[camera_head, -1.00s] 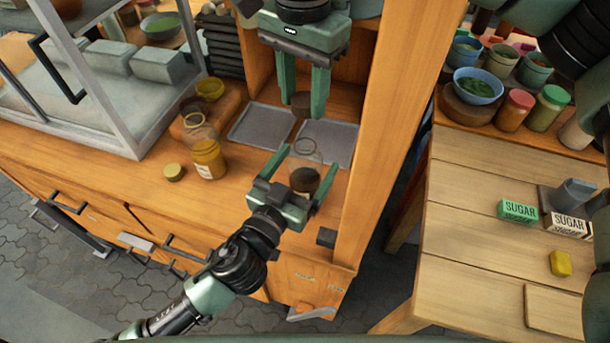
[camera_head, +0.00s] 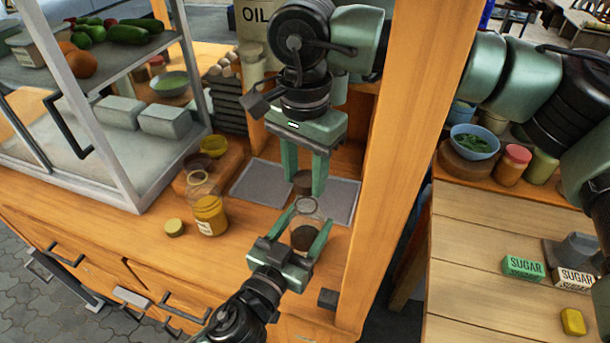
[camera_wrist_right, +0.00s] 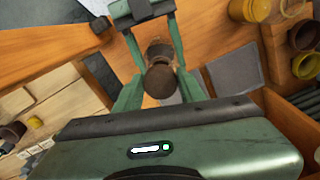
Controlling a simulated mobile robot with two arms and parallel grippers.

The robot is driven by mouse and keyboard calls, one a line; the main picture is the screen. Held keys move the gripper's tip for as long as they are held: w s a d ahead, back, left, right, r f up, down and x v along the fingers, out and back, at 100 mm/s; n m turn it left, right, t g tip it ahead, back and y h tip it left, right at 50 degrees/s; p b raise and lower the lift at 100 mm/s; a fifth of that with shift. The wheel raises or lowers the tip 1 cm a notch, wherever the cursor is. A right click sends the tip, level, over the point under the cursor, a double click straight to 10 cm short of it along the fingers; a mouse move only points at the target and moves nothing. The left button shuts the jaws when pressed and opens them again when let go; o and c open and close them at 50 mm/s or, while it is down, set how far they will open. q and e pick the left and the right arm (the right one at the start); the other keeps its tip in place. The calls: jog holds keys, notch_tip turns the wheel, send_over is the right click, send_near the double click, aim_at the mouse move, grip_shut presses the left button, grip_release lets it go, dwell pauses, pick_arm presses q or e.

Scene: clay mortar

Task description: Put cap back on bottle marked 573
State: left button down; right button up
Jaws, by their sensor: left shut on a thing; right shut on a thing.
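A clear glass bottle (camera_head: 305,238) with dark contents stands at the front of the orange wooden counter. My left gripper (camera_head: 308,226) is shut around it from the front. My right gripper (camera_head: 304,184) points down from above and is shut on a dark brown cap (camera_head: 302,184). The cap is just above the bottle's mouth; I cannot tell whether they touch. In the right wrist view the cap (camera_wrist_right: 160,80) sits between my right fingers, with the bottle partly hidden behind it. No number is readable on this bottle.
Left of it stands a bottle with yellow contents (camera_head: 209,215) and a label too small to read, beside a yellowish cap (camera_head: 174,227). Grey trays (camera_head: 262,183) lie behind. A wooden post (camera_head: 400,160) rises close on the right. A glass-sided case (camera_head: 110,150) stands left.

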aim_at(306, 228)
jog(key=shift+f, duration=0.6)
jog(key=shift+f, duration=0.1)
jog(key=shift+f, duration=0.75)
jog(key=shift+f, duration=0.6)
